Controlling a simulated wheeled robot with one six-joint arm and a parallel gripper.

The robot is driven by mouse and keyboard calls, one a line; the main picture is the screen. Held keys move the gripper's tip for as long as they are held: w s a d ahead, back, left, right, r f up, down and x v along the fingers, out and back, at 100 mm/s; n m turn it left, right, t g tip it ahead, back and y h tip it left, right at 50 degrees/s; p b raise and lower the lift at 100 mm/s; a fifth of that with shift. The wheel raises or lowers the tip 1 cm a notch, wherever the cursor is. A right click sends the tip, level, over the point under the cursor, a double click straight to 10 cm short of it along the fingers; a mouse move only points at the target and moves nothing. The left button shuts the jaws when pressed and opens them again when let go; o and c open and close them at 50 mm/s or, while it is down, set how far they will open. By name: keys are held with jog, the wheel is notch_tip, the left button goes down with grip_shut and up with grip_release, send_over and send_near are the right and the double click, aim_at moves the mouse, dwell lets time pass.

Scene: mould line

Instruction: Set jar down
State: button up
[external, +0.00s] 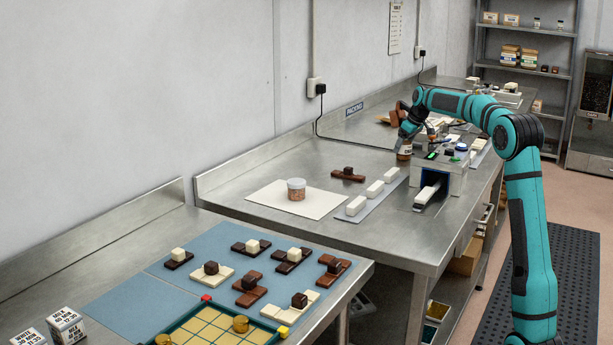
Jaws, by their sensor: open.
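A small jar (404,152) with brownish contents stands at my gripper (405,142), on the bench beside the grey machine. My gripper points down with its jaws open right at the jar's top; whether the fingers touch it is too small to tell. Another clear jar (296,189) with a pale lid and reddish-brown contents stands upright on a white sheet (324,207) on the same steel bench (250,182), well away from my gripper.
The grey machine (455,172) with a dark opening stands right of my gripper. White blocks (374,188) lie on a grey strip, and a dark brown piece (348,174) lies nearby. Blue mats (222,262) with several brown and cream pieces cover the nearer bench. Bare steel lies around the white sheet.

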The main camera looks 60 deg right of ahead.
jog(key=v, duration=1.2)
jog(key=shift+r, duration=0.2)
jog(key=shift+w, duration=0.1)
